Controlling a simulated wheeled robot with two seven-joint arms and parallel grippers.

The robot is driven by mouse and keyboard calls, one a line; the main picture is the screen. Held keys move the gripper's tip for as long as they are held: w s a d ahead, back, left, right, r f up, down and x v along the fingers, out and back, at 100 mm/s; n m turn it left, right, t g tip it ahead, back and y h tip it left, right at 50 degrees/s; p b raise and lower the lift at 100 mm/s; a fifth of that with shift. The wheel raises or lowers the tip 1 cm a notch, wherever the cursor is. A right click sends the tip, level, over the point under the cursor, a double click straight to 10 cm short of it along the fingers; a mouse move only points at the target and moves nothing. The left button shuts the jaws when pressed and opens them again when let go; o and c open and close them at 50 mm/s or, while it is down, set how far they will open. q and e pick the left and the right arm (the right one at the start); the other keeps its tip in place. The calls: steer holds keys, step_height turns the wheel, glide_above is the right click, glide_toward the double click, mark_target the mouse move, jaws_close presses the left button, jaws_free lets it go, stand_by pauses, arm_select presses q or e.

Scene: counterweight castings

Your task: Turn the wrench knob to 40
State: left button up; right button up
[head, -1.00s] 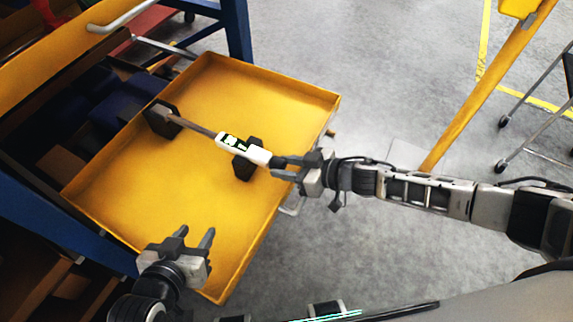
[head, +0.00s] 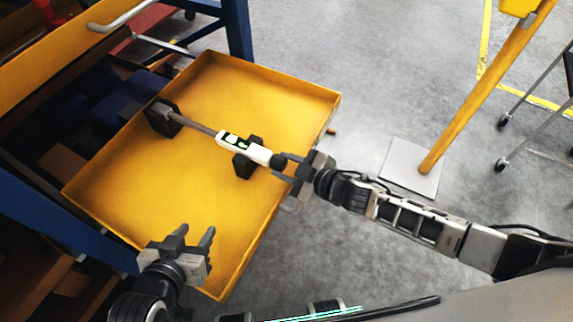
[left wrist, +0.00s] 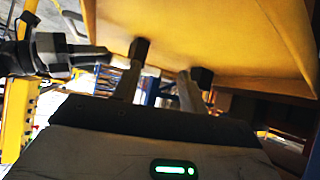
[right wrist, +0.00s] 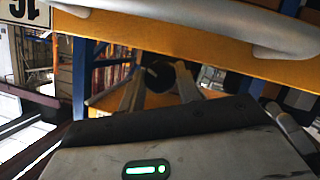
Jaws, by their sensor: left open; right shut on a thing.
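The wrench (head: 205,131) lies across two black supports over the yellow drawer tray (head: 185,180). Its shaft points to the upper left, and its white body has a small display too small to read. The dark knob (head: 278,161) is at the wrench's right end. My right gripper (head: 288,166) is shut on the knob, whose dark round end shows between the fingers in the right wrist view (right wrist: 160,76). My left gripper (head: 196,233) is open and empty near the tray's front corner. The left wrist view (left wrist: 170,65) shows its fingers apart, with the tray's yellow surface above.
The black supports stand at the shaft end (head: 162,118) and under the white body (head: 243,166). A blue and yellow cabinet (head: 40,215) lies to the left. A yellow post on a grey plate (head: 408,170) stands to the right. The floor between is clear.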

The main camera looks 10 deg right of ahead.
stand_by(0.3)
steer(key=o, duration=1)
steer(key=shift+c, duration=0.2)
steer(key=v, duration=1.6)
steer(key=shift+a+p, duration=0.15)
steer(key=shift+p, duration=0.2)
steer(key=shift+s, duration=0.1)
